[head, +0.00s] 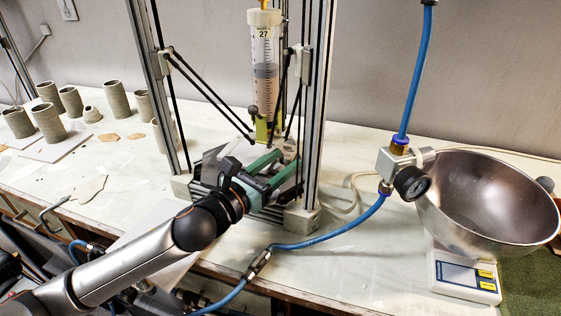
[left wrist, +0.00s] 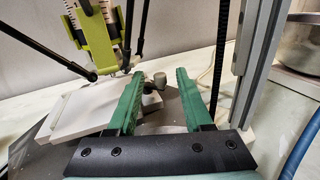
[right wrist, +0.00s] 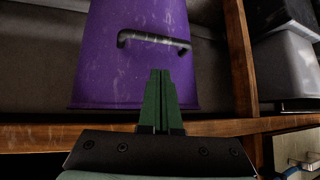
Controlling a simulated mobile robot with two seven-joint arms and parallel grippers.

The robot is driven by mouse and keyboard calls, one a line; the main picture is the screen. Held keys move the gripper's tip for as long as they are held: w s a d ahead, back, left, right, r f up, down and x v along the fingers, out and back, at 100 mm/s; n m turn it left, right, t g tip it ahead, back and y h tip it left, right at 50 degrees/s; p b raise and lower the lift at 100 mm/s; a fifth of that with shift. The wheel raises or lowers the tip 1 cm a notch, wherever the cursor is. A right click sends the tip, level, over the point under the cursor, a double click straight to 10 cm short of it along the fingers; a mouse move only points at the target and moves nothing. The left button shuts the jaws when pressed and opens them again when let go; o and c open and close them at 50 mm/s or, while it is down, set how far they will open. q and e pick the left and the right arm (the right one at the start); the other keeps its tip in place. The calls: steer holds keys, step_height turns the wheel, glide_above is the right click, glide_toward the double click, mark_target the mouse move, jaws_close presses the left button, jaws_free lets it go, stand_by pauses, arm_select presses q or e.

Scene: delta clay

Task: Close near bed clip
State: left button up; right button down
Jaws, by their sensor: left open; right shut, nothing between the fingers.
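The clay printer's pale bed plate (left wrist: 85,113) lies beyond and to the left of my left gripper's fingers in the left wrist view. A small grey knob-like piece (left wrist: 160,80), possibly the near bed clip, shows between the green fingertips, close to the plate's right edge; I cannot tell its position. My left gripper (left wrist: 157,76) is open around the line to this piece, with no visible contact. In the head view the left gripper (head: 287,168) reaches between the printer's posts and hides much of the bed. My right gripper (right wrist: 160,72) is shut and empty.
The printer's metal post (head: 318,110) and black rods stand close to the left gripper. A blue hose (head: 330,235), a steel bowl (head: 485,200) and a scale (head: 465,275) are at right. Clay cups (head: 48,122) stand at left. A purple bin (right wrist: 135,50) faces the right gripper.

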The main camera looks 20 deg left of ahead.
arm_select(q)
steer(key=shift+c, duration=0.4)
jaws_close()
arm_select(e)
steer(key=shift+a, duration=0.15)
